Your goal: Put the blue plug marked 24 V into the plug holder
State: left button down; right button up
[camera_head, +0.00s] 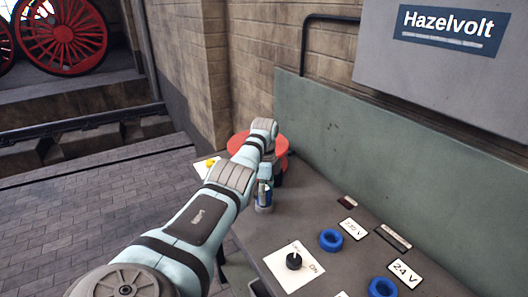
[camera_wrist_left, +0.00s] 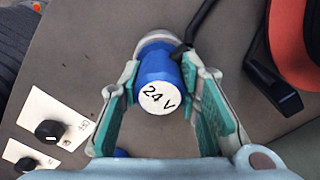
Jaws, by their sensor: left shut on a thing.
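The blue plug (camera_wrist_left: 158,70) marked 24 V is between the green-padded fingers of my left gripper (camera_wrist_left: 160,100), its label facing the wrist camera. A black cable runs from its far side. In the head view the plug (camera_head: 265,193) is upright at the far part of the bench, below my left gripper (camera_head: 265,178), which is shut on it. A grey metal rim (camera_wrist_left: 155,40) shows behind the plug's far end. I cannot tell whether this rim is part of the plug or of the plug holder. My right gripper is not in view.
Two blue ring sockets (camera_head: 332,240) (camera_head: 383,287) sit by labels 230 V and 24 V on the grey bench (camera_head: 300,215). A black knob (camera_head: 294,261) is nearer. A red-orange round thing (camera_head: 240,141) stands beyond my wrist. A green panel (camera_head: 390,150) borders the right.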

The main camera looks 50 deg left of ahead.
pick_arm(q)
jog(key=c, duration=1.1)
grip_release()
jog(key=shift+r, duration=0.1)
notch_tip(320, 180, up, 12)
jog(key=shift+f, duration=0.1)
